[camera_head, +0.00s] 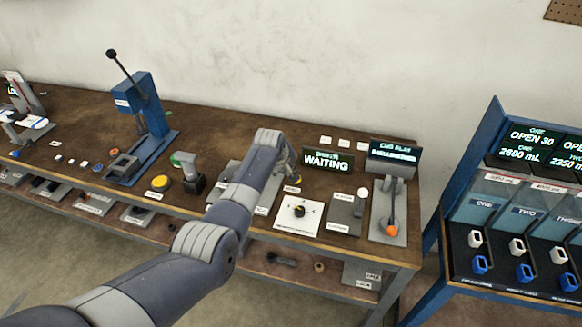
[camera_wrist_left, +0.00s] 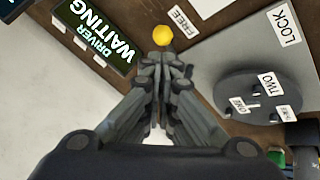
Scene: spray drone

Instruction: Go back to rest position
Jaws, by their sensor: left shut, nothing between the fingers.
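My left arm reaches in from the lower left over the brown workbench (camera_head: 75,118). My left gripper (camera_head: 296,178) is at the bench, mostly hidden behind its own wrist, beside the "DRIVER WAITING" display. In the left wrist view my left gripper (camera_wrist_left: 162,68) has its fingers together with nothing between them. A small yellow knob (camera_wrist_left: 162,35) shows just beyond the fingertips; I cannot tell if they touch. My right gripper is in neither view.
The "WAITING" display (camera_head: 325,161) stands right of the gripper. A grey lever with an orange tip (camera_head: 392,229) is at the bench's right end. A blue press (camera_head: 150,105) and a yellow button (camera_head: 161,183) are to the left. A blue dispenser stand (camera_head: 489,120) is at right.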

